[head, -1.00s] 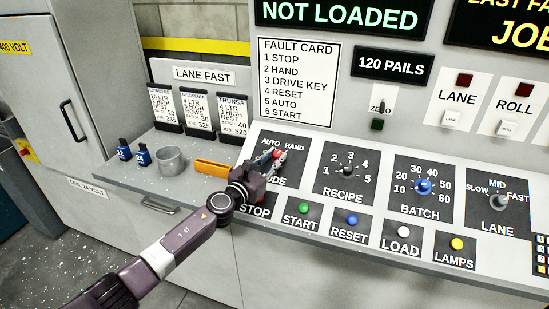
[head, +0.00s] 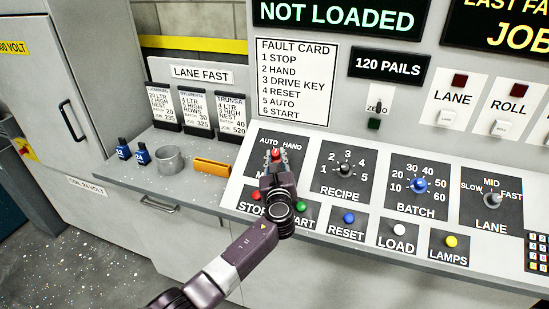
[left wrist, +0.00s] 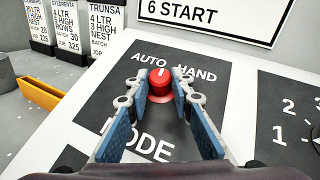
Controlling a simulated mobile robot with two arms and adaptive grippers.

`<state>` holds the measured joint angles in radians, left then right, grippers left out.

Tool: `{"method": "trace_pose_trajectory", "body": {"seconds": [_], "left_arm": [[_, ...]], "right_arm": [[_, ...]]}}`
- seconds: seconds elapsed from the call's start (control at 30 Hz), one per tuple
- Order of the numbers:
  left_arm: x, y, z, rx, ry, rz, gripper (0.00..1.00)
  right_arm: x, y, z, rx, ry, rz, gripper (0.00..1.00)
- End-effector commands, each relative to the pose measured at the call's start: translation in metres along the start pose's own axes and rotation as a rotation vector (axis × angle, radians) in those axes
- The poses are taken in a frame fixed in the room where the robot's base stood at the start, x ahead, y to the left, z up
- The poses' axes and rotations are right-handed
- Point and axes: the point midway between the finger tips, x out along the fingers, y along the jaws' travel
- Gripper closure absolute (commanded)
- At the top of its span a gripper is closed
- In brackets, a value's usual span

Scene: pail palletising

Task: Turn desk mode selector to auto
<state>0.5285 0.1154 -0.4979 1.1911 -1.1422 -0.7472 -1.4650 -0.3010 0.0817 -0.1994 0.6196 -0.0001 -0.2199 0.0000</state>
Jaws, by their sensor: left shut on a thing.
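The red mode selector knob (head: 276,155) sits on the dark MODE plate (left wrist: 95,105) of the sloped desk, under the words AUTO and HAND. In the left wrist view the knob (left wrist: 159,82) has a white mark pointing up, between the two words. My left gripper (left wrist: 160,90) is shut on the knob, with one blue-padded finger on each side. In the head view my left gripper (head: 275,162) covers part of the MODE plate, and my wrist partly covers the STOP and START labels. My right gripper is not in view.
A red STOP button (head: 256,196) and a green START button (head: 300,206) lie close to my wrist. The RECIPE knob (head: 345,170) is to the right.

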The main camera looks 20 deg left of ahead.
Motion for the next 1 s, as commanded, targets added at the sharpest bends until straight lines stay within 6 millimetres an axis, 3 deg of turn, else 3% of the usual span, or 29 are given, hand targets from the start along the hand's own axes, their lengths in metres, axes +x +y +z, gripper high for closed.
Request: {"method": "trace_pose_trajectory", "body": {"seconds": [0.6, 1.0], "left_arm": [[0.002, -0.008, -0.003, -0.233, 0.0, 0.414, 1.0], [0.002, -0.009, 0.001, -0.28, -0.001, 0.499, 1.0]], "right_arm": [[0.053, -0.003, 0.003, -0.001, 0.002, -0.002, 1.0], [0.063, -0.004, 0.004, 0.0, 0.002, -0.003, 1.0]]}}
